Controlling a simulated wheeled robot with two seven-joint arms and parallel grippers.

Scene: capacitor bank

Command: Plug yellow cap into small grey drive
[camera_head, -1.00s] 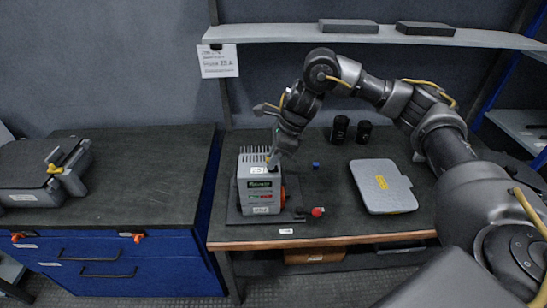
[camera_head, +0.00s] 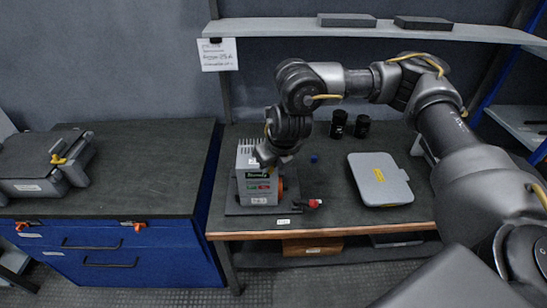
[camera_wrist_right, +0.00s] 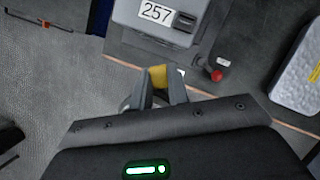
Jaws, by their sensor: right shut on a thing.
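The small grey drive (camera_head: 258,188) stands upright on a dark plate on the right workbench, with fins on top and a label on its front. It also shows at the top of the right wrist view (camera_wrist_right: 130,18), with a "257" label and a dark socket-like part beside the label. My right gripper (camera_head: 264,164) is in front of the drive's upper part and partly hides it. In the right wrist view its fingers are shut on the yellow cap (camera_wrist_right: 158,76), short of the drive's face in the picture. My left gripper is not in view.
A red-tipped part (camera_head: 313,203) lies right of the drive, and a small blue cap (camera_head: 314,158) lies behind it. Two black cylinders (camera_head: 338,124) and a grey case (camera_head: 380,180) stand farther right.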

